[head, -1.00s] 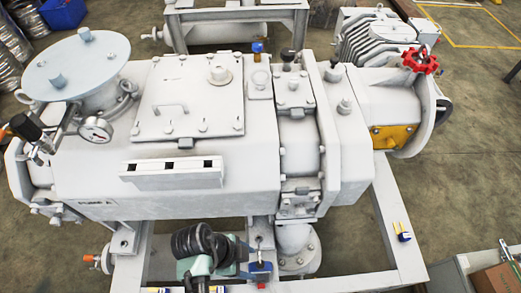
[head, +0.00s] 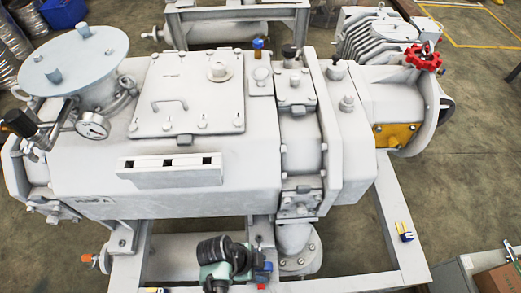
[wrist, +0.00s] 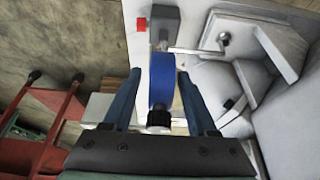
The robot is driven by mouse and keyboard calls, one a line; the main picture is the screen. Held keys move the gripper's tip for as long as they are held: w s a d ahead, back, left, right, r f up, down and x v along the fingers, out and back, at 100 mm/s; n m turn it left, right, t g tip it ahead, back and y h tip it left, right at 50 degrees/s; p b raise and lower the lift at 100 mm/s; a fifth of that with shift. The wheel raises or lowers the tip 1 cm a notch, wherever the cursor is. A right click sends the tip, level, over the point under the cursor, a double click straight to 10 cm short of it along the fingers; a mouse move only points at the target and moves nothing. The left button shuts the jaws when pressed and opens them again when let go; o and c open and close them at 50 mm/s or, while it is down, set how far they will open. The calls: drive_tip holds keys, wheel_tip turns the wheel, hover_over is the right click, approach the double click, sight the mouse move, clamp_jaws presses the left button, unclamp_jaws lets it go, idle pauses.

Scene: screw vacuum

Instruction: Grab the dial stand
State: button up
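The dial stand shows in the wrist view as a blue round dial (wrist: 162,88) seen edge-on, with a black knob at its near end, a metal rod and a dark grey base block. In the head view only bits of the dial stand (head: 267,267) show, blue and red, on the frame's front beam; my arm hides the rest. My gripper (wrist: 160,72) is open. Its two blue fingers lie on either side of the dial, with a visible gap on each side. My gripper (head: 250,268) is seen at the bottom centre of the head view.
The large white vacuum pump (head: 230,165) rises just behind the stand. A grey cabinet (head: 465,272) stands at the lower right. Open floor lies between.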

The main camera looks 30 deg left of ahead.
clamp_jaws()
idle(0.8)
drive_tip(key=shift+r, duration=0.1)
